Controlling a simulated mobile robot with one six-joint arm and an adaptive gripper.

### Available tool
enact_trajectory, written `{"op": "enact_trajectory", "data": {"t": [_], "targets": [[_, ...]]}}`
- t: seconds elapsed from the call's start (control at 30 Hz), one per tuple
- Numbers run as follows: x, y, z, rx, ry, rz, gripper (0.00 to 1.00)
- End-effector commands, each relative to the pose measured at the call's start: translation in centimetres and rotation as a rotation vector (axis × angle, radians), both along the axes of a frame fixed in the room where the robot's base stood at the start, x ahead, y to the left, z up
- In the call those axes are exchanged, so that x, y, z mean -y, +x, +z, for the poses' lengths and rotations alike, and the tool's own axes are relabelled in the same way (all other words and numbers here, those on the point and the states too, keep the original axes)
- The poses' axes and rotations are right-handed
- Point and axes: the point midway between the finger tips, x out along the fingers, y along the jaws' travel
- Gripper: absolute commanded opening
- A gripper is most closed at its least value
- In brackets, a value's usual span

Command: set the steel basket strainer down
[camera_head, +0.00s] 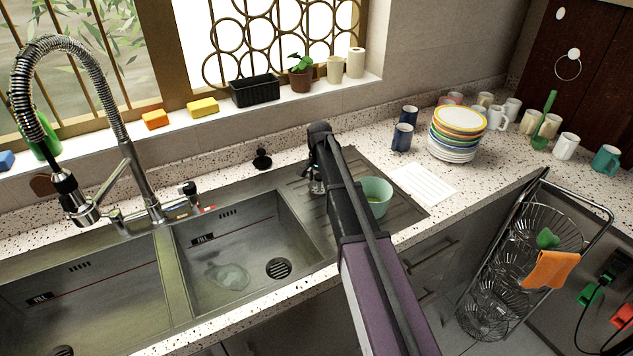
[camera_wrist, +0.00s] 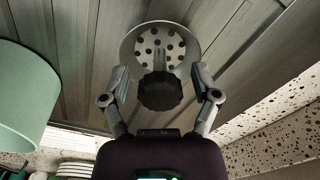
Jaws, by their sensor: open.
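The steel basket strainer (camera_wrist: 184,47) shows in the wrist view as a round, perforated metal disc with a black knob (camera_wrist: 160,92). It appears to rest on the ribbed steel drainboard (camera_wrist: 75,85). My gripper (camera_wrist: 159,72) is open, with one finger on each side of the knob and a visible gap to it on both sides. In the head view my arm reaches over the drainboard (camera_head: 405,200), right of the sink basins, and mostly hides the strainer.
A mint-green cup (camera_head: 378,192) stands close beside my arm on the drainboard; it also shows in the wrist view (camera_wrist: 22,100). The right sink basin (camera_head: 240,250) is left.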

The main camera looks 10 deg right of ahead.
Motion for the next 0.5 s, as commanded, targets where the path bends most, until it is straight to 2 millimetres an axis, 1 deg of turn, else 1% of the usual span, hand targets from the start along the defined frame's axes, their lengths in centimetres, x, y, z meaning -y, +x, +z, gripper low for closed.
{"op": "enact_trajectory", "data": {"t": [0.27,0.5], "targets": [[0.0,0.0,0.9,0.000,0.000,0.000,0.79],[0.0,0.0,2.7,0.000,0.000,0.000,0.79]]}}
